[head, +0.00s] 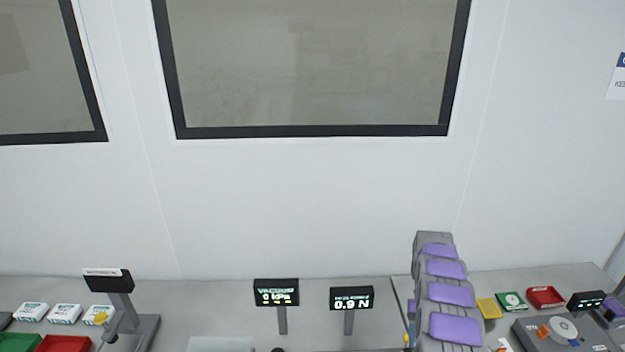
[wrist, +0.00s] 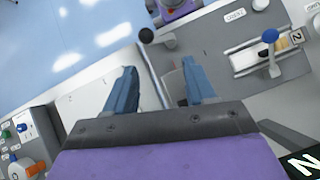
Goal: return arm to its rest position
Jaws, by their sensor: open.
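My gripper (wrist: 158,66) shows in the wrist view, with two blue fingers spread apart. Nothing is held between them; a pale panel and part of a grey machine surface lie beyond. The purple and grey body of my gripper fills the bottom of that view. In the head view, a stack of grey links with purple pads at the lower right looks like my arm, above the bench. I cannot make out the gripper's fingers in the head view.
The grey bench (head: 205,300) runs along a white wall. Two displays (head: 276,293) (head: 351,298) stand left of the arm. Green and red trays (head: 65,344) and white boxes (head: 66,314) are at left. A red tray (head: 546,297) is at right. The wrist view shows a blue-knobbed lever (wrist: 270,36).

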